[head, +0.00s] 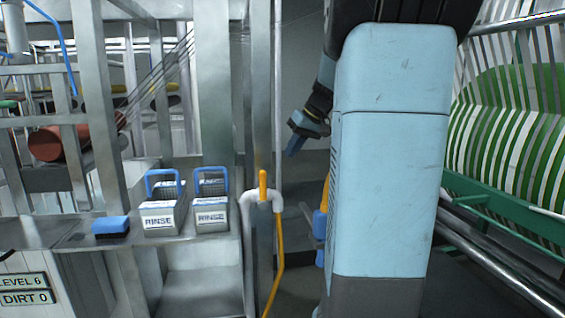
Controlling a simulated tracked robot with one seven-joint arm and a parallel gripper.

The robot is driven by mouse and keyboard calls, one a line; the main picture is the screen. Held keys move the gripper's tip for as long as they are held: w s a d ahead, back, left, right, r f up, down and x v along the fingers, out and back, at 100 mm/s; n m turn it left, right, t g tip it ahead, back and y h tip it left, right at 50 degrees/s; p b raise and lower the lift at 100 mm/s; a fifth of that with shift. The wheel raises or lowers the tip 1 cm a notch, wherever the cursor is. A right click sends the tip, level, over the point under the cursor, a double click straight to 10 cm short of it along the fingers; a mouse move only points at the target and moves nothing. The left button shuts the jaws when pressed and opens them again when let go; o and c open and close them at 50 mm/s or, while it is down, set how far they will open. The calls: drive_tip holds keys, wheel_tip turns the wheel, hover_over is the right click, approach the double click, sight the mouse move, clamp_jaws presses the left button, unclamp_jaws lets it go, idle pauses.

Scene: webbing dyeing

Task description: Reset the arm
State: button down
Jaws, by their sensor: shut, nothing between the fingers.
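My arm rises in front of the camera at the right of centre, its large pale blue link hiding much of the scene behind it. Beyond it, my gripper (295,145) hangs to the left of that link, pointing down and left. Its small blue fingers are together, with nothing seen between them. It is in the open gap to the right of the metal post, apart from the things on the ledge.
A blue sponge or brush (111,227) and two RINSE containers (160,218) (211,215) with blue handles stand on a metal ledge (75,240) at left. A yellow-handled white pipe (249,198) is at the centre. A green-striped drum (510,130) stands behind rails at right.

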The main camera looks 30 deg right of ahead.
drive_tip(key=v, duration=0.5)
drive_tip(key=s+a+f+h, duration=0.1)
drive_tip(key=s+a, duration=0.3)
drive_tip(key=a, duration=0.3)
drive_tip(key=s+a+f, duration=0.2)
drive_tip(key=s+a, duration=0.3)
drive_tip(key=a, duration=0.2)
drive_tip(key=s+a+f+h, duration=0.2)
drive_tip(key=s+a+f, duration=0.6)
drive_tip(key=s, duration=0.4)
drive_tip(key=shift+t+h, duration=0.3)
